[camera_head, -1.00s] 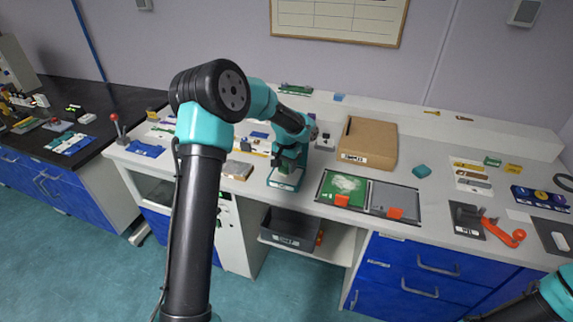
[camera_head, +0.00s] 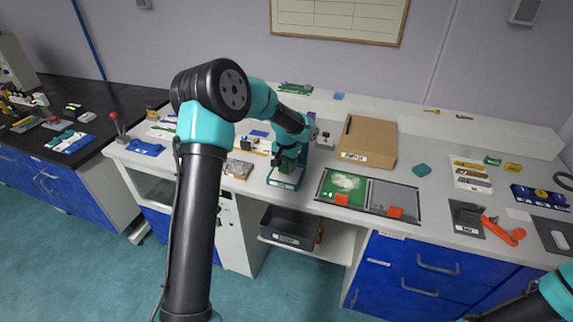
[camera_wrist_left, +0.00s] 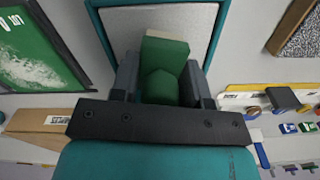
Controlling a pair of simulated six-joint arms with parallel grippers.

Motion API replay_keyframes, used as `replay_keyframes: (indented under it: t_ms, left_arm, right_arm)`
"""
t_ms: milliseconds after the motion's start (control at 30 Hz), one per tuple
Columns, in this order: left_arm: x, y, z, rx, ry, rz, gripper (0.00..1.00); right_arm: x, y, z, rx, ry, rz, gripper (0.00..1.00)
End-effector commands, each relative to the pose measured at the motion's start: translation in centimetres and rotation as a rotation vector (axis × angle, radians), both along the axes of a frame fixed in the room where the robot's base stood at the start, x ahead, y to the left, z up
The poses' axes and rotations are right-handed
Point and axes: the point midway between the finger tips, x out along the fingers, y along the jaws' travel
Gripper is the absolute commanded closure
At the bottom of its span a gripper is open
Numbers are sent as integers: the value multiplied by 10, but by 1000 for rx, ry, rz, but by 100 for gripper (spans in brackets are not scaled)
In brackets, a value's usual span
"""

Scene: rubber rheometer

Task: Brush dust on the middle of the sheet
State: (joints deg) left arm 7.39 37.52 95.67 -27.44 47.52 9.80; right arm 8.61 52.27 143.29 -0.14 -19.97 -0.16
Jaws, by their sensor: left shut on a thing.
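The green sheet (camera_head: 334,196) lies in a dark frame at the middle of the bench, with a white dust patch (camera_head: 344,182) over its middle. It also shows at the upper left of the left wrist view (camera_wrist_left: 40,45). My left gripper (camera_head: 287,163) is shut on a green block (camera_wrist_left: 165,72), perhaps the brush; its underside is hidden. The block is over a teal-edged tray (camera_head: 284,183) with a pale inside (camera_wrist_left: 125,27), left of the sheet. I cannot tell whether it touches the tray. My right gripper is out of view.
A grey panel (camera_head: 392,194) with an orange tab adjoins the sheet's frame. A brown box (camera_head: 368,142) stands behind them. A speckled block (camera_head: 238,169) is left of the tray. A dark bin (camera_head: 288,226) sits below the bench top.

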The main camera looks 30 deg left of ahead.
Motion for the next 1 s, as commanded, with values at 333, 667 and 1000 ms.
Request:
replay_keyframes:
  t_ms: [333, 667, 1000]
  left_arm:
    - [0, 0, -3, 0, 0, 0, 77]
    - [0, 0, -5, 0, 0, 0, 77]
    - [0, 0, -6, 0, 0, 0, 77]
  right_arm:
    - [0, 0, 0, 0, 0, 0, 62]
    - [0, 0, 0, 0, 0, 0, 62]
    - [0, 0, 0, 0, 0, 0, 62]
